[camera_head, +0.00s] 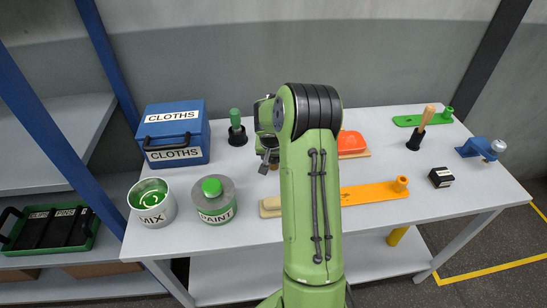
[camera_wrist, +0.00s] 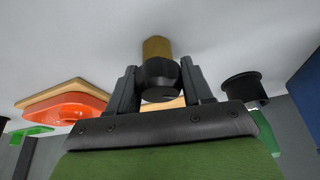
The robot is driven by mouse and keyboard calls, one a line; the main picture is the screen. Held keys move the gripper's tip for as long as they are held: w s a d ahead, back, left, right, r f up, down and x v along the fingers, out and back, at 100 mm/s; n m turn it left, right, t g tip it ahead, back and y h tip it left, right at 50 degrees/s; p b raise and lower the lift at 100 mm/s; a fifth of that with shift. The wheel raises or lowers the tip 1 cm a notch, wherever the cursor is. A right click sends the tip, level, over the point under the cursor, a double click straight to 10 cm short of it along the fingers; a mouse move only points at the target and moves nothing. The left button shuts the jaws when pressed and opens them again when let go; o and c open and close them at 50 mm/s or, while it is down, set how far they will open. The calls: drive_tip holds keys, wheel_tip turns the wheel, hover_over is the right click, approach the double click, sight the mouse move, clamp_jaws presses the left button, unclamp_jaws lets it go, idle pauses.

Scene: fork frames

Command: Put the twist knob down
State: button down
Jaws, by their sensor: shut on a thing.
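The twist knob (camera_wrist: 158,75) shows in the wrist view as a dark round piece with a brownish-yellow cylinder at its far end. My gripper (camera_wrist: 158,82) is shut on the dark part, with one finger on each side. The cylinder end points toward the pale grey table surface (camera_wrist: 90,35); I cannot tell whether it touches. In the head view my gripper (camera_head: 267,155) is over the middle of the table (camera_head: 250,185), mostly hidden behind my arm. A small brownish bit shows just below it.
An orange piece on a wooden board (camera_head: 354,144) lies right of my gripper, and a black holder with a green handle (camera_head: 237,137) stands left. A paint can (camera_head: 215,208), mix pot (camera_head: 151,210) and blue cloths box (camera_head: 174,133) stand farther left. A yellow-orange strip (camera_head: 372,192) lies in front.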

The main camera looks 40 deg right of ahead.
drive_tip(key=shift+f, duration=0.1)
drive_tip(key=shift+c, duration=2.3)
unclamp_jaws()
drive_tip(key=s+a+r+n+p, duration=0.1)
drive_tip(key=s+a+r, duration=0.2)
drive_tip(key=a+r, duration=0.45)
drive_tip(key=s+a+r+n+p, duration=0.15)
drive_tip(key=a+r, duration=0.25)
drive_tip(key=r, duration=0.6)
drive_tip(key=s+a+r+n+t+y, duration=0.2)
drive_tip(key=s+a+n, duration=0.5)
drive_tip(key=s+a, duration=1)
drive_tip(key=s+r+y, duration=0.1)
drive_tip(key=s+r, duration=0.1)
drive_tip(key=s, duration=0.1)
drive_tip(key=shift+a+t+b, duration=0.3)
drive_tip(key=shift+a, duration=0.1)
